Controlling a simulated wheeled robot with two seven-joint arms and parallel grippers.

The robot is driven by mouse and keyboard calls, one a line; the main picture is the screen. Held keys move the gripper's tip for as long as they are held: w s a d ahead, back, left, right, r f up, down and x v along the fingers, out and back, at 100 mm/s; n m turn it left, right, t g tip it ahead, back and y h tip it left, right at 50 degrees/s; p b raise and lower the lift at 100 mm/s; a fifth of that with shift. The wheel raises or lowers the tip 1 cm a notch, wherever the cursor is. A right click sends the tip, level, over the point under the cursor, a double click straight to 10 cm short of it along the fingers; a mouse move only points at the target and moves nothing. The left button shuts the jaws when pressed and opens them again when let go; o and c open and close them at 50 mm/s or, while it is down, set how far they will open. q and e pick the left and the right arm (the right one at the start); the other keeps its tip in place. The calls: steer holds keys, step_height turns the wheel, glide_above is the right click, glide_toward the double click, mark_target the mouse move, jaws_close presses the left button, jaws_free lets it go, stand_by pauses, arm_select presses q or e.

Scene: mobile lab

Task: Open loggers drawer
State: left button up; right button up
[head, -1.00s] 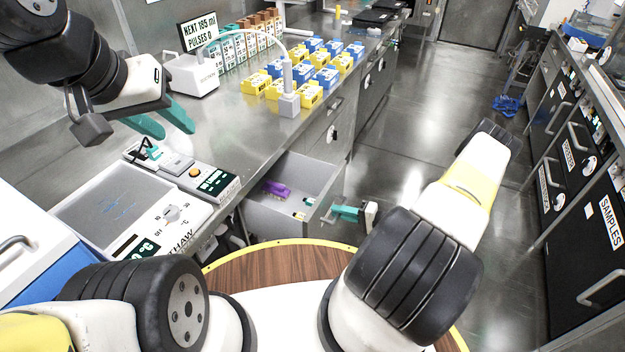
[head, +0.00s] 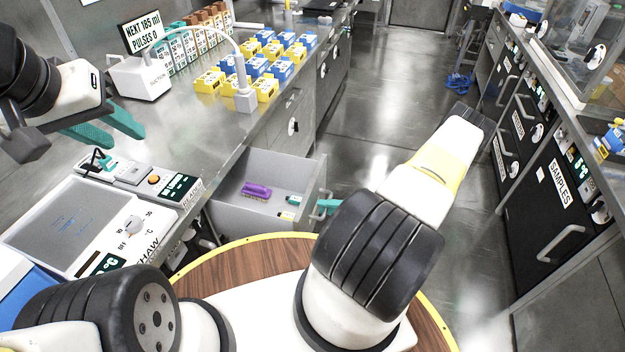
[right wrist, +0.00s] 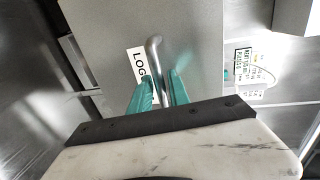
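The loggers drawer (head: 233,208) stands pulled out from under the bench in the head view. A purple brush-like item (head: 257,190) and small green and yellow items lie inside. In the right wrist view, a grey front (right wrist: 100,60) carries a label (right wrist: 139,66) reading "LOG", partly hidden. My right gripper (right wrist: 164,84) has its teal fingers on both sides of the bar handle (right wrist: 155,48), closed closely around it. In the head view, my right gripper (head: 326,207) is mostly hidden behind my arm at the drawer front. My left gripper (head: 126,139) is open and empty above the bench.
A hotplate-like device (head: 65,225) and a small control box (head: 180,188) sit on the near bench. Yellow and blue boxes (head: 265,88) stand further back. Black drawers, one marked SAMPLES (head: 560,183), line the right.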

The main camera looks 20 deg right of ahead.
steer(key=shift+o, duration=0.6)
steer(key=v, duration=0.7)
steer(key=shift+s+d, duration=0.25)
steer(key=shift+d, duration=0.1)
